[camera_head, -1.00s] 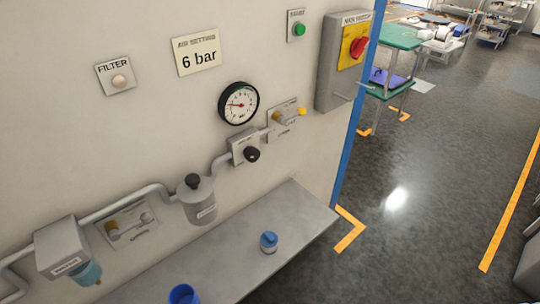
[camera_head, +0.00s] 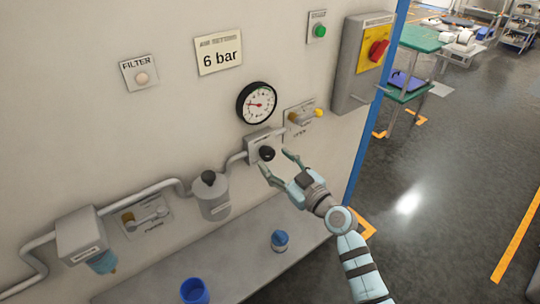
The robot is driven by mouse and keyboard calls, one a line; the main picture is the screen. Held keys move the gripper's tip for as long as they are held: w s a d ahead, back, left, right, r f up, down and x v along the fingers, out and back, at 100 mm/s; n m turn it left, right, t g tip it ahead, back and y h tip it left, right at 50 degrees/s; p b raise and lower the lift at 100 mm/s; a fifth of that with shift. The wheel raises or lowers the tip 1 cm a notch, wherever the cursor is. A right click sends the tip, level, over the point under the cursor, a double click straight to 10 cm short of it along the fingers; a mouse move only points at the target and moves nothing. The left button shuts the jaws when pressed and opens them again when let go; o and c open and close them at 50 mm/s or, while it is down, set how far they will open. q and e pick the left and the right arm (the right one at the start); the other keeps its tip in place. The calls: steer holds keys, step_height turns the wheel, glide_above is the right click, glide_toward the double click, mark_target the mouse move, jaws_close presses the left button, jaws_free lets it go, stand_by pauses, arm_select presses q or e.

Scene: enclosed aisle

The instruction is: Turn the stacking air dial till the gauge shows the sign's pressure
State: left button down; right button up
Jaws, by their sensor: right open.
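The sign (camera_head: 219,53) on the wall reads "6 bar". The round gauge (camera_head: 257,103) with a black rim hangs below and right of it; its red needle points left, and its numbers are too small to read. The black dial (camera_head: 266,153) sticks out of a grey regulator block (camera_head: 259,141) under the gauge. My right gripper (camera_head: 276,164) is open in front of the dial, with its fingers spread to either side of it in the picture. I cannot tell whether they touch it. My left gripper is not in view.
A black-topped canister (camera_head: 211,196) and a valve with a yellow knob (camera_head: 303,116) flank the regulator. A grey shelf (camera_head: 235,251) below holds a blue-capped jar (camera_head: 280,241) and a blue cup (camera_head: 194,291). A switch box (camera_head: 356,85) sits at the wall's right edge.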

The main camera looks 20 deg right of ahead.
mark_target(270, 157)
steer(key=x, duration=0.3)
steer(key=shift+w+a, duration=0.1)
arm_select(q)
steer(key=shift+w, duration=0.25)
arm_select(e)
steer(key=c, duration=1.2)
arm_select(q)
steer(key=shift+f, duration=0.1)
arm_select(e)
steer(key=shift+o, duration=0.2)
